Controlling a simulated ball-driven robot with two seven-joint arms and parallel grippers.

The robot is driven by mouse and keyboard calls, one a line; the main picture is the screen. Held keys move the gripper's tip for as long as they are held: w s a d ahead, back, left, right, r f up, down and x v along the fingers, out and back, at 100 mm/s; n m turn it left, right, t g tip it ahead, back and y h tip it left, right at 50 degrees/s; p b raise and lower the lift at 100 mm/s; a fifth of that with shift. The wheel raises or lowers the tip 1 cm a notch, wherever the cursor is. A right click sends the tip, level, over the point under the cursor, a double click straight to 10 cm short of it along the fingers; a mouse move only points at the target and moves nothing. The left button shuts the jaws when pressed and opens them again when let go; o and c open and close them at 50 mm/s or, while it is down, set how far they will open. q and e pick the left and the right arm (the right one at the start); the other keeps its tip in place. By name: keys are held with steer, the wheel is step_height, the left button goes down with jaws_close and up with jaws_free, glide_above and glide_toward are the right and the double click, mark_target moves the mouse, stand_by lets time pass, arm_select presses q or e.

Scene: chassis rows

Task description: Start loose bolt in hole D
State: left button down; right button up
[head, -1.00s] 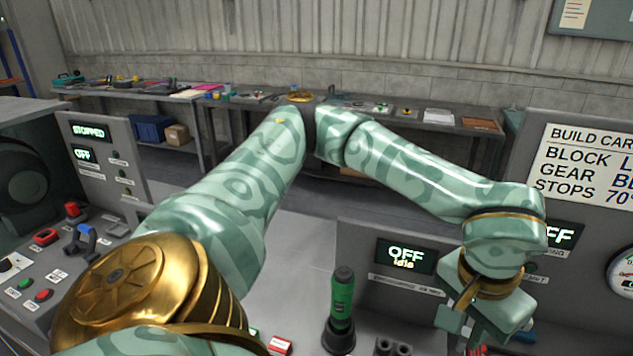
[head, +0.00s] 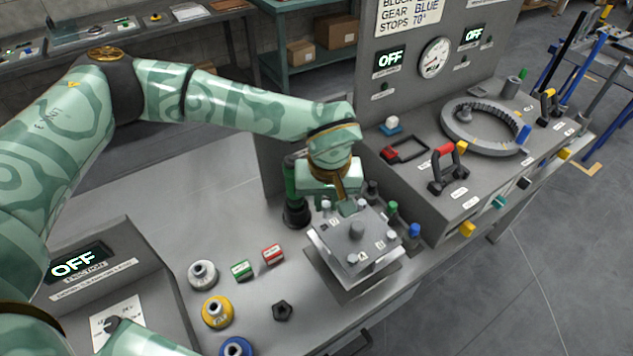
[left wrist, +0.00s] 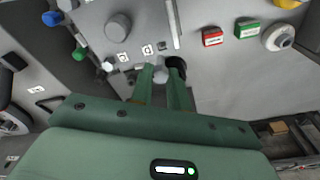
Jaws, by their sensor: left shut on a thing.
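A grey square plate (head: 325,245) with a round central boss (head: 357,230) and lettered labels sits on a raised fixture in the head view. Its face also shows in the left wrist view (left wrist: 150,20), with small letters next to the holes. My left gripper (head: 345,207) reaches down over the plate's far edge. In the left wrist view my left gripper (left wrist: 163,90) is shut on a pale grey bolt (left wrist: 158,75), close to a lettered label near the plate's edge. The fingers hide the bolt's shank, so I cannot tell whether its tip is in a hole. My right gripper is not in view.
A green cylinder tool (head: 291,190) stands just behind the plate. Blue (head: 414,230) and green (head: 392,208) capped pegs stand at its right. Red (head: 272,254) and green (head: 241,270) blocks and several spools lie left. A ring gear (head: 450,125) sits on the right bench.

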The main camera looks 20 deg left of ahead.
arm_select(q)
step_height(320, 180, down, 3)
steer(key=shift+a+f+b, duration=0.1)
steer(key=shift+f+b, duration=0.05)
steer(key=shift+b, duration=0.95)
steer(key=shift+w+n, duration=0.1)
steer(key=shift+n, duration=0.5)
steer(key=n+b, duration=0.1)
steer(key=n, duration=0.2)
steer(key=shift+n, duration=0.4)
steer(key=shift+n+g+y+b, duration=0.3)
steer(key=shift+n+b, duration=0.4)
steer(key=shift+n, duration=0.5)
steer(key=shift+r+n+p, duration=0.4)
steer(key=shift+n+p, duration=0.3)
steer(key=shift+n, duration=0.2)
steer(key=shift+w+n+p, duration=0.1)
steer(key=shift+n+p, duration=0.2)
steer(key=shift+n, duration=0.7)
steer(key=n, duration=0.3)
steer(key=shift+g+p, duration=0.35)
steer(key=shift+g, duration=0.05)
steer(key=shift+f+n, duration=0.15)
steer(key=shift+n, duration=0.15)
